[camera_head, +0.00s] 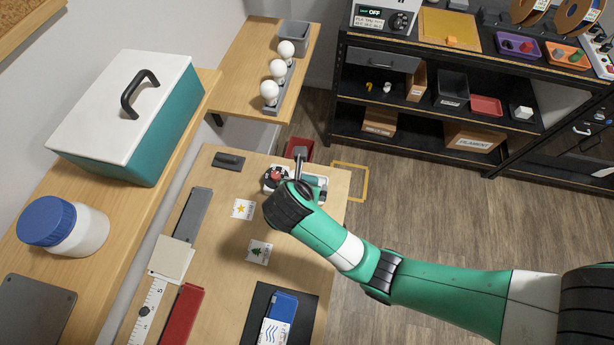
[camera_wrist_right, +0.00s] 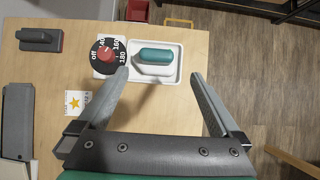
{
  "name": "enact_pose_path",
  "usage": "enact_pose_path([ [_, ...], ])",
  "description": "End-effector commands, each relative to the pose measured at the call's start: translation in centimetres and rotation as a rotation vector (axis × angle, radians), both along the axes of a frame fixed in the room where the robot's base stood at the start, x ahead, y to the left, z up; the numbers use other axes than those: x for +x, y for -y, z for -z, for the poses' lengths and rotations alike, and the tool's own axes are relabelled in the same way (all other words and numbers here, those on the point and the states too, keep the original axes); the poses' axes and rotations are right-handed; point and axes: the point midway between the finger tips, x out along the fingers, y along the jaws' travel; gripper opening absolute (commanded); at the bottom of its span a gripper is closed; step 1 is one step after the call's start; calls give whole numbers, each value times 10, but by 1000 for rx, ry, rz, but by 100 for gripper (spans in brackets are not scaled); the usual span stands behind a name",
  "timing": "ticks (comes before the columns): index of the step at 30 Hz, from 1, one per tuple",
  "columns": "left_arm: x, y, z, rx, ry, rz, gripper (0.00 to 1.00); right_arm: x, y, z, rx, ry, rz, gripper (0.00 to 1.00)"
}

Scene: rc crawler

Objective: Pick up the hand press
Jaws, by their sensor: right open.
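The hand press (camera_wrist_right: 154,55) is a small rounded teal piece lying in a white tray (camera_wrist_right: 177,76). A black dial with a red knob (camera_wrist_right: 107,52), marked off, 140, 160 and 180, is on the left. In the head view the hand press (camera_head: 316,181) is partly covered by my right wrist. My right gripper (camera_wrist_right: 160,74) is open and empty, its two fingers apart above the near side of the tray. In the head view my right gripper (camera_head: 300,166) is mostly hidden by its own wrist. My left gripper is not in view.
A dark handled block (camera_head: 228,161) and cards (camera_head: 243,209) lie left of the tray. A red bin (camera_head: 299,149) is just beyond the table edge. A red bar (camera_head: 182,315), ruler (camera_head: 148,311) and blue packet (camera_head: 279,318) are at the front.

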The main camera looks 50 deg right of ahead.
Motion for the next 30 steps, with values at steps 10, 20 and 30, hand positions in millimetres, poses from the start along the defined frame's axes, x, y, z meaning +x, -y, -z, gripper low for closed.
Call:
enact_pose_path([
  [10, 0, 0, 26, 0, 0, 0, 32, 11, 19, 34, 0, 0, 1, 100],
  [20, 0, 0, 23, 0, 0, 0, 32, 29, 42, 69, -1, -2, 2, 100],
  [30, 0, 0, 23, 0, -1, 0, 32, 31, 45, 75, 0, 2, 0, 91],
])
